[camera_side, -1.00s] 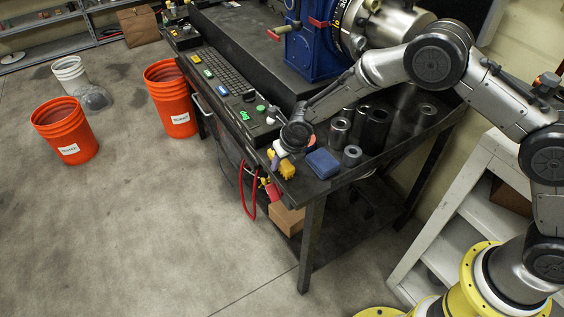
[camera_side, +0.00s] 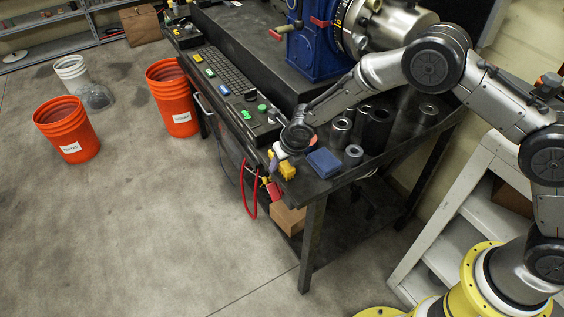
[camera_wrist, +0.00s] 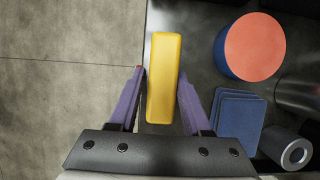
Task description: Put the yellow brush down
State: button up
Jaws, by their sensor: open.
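The yellow brush (camera_wrist: 164,76) lies on the dark bench top by its front edge, in the wrist view between the two purple fingers of my gripper (camera_wrist: 160,98).
A blue sponge-like block (camera_side: 323,163) and an orange-red disc (camera_wrist: 255,47) are right of the brush. Several metal cylinders (camera_side: 375,128) stand behind. A keyboard panel (camera_side: 228,80) is on the left. The bench edge drops to the floor, where orange buckets (camera_side: 172,98) stand.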

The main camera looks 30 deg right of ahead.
jog(key=shift+s+d+f, duration=0.35)
jog(key=shift+d+f, duration=0.1)
jog(key=shift+f, duration=0.1)
jog(key=shift+r, duration=0.4)
jog(key=v, duration=1.2)
jog(key=shift+w+a+r, duration=0.25)
jog(key=shift+r, duration=0.1)
